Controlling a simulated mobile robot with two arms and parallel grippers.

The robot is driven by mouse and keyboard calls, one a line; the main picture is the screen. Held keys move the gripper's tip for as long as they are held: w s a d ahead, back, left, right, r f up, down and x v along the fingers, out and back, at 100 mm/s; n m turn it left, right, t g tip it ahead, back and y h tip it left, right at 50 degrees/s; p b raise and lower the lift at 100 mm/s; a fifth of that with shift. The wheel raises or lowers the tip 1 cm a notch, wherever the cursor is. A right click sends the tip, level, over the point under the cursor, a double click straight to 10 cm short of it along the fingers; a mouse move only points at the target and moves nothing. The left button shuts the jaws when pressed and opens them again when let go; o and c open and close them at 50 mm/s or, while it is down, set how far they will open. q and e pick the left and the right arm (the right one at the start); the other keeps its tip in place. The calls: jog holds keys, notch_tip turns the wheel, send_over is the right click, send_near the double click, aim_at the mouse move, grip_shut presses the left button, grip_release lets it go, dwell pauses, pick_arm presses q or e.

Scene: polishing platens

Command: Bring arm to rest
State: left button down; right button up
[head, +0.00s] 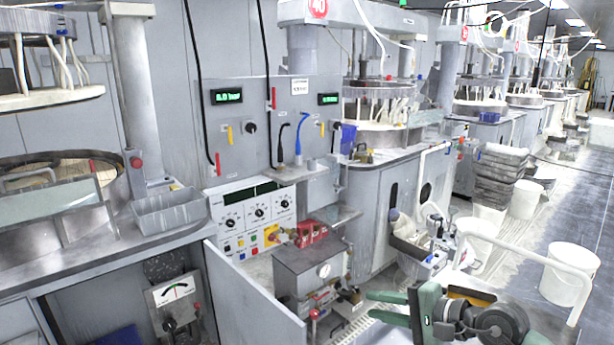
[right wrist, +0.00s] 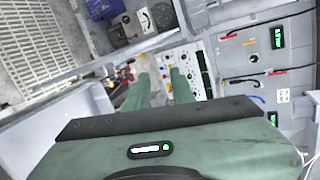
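My right gripper (head: 369,309) is at the lower right of the head view, with its two green fingers pointing left. They are apart and nothing shows between them. In the right wrist view the gripper (right wrist: 158,80) has its fingers spread toward the control panel (right wrist: 190,70), with clear space before it. The same white control panel (head: 253,213), with knobs and buttons, stands left of the gripper in the head view. My left gripper is in neither view.
A grey tray (head: 170,211) sits on the left platen bench. The floor (head: 585,190) is open at far right.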

jog(key=s+a+r+m+t+y, duration=0.45)
jog(key=r+m, duration=0.25)
jog(key=m, duration=0.2)
jog(key=d+r+m+t+h, duration=0.4)
jog(key=m+t, duration=0.3)
jog(key=m, duration=0.8)
jog(key=s+d+f+m+g+h, duration=0.35)
jog(key=d+f+m+h, duration=0.45)
jog(key=m, duration=0.5)
jog(key=s+d+f+m+g+h, duration=0.35)
jog(key=f+m+h, duration=0.25)
jog(key=f+m, duration=0.5)
jog(key=s+a+f+m+g+y, duration=0.25)
jog(key=s+f+m+g, duration=0.35)
jog(key=s, duration=0.5)
jog(key=s+a+f+m+g+y, duration=0.1)
jog(key=s+a+f+m+g, duration=0.3)
jog(key=s+f, duration=0.55)
jog(key=s+d+f+m+g+b, duration=0.1)
jog(key=s+f+b, duration=0.15)
jog(key=f, duration=1.35)
jog(key=s+f+g+b, duration=0.1)
jog(key=s+f+b, duration=0.15)
jog(key=f, duration=1.25)
jog(key=s+d+f+b, duration=0.3)
jog(key=s+f+b, duration=0.1)
jog(key=s+f, duration=1.1)
notch_tip(320, 180, down, 4)
jog(key=shift+s+r+g, duration=0.15)
jog(key=shift+s+g, duration=0.2)
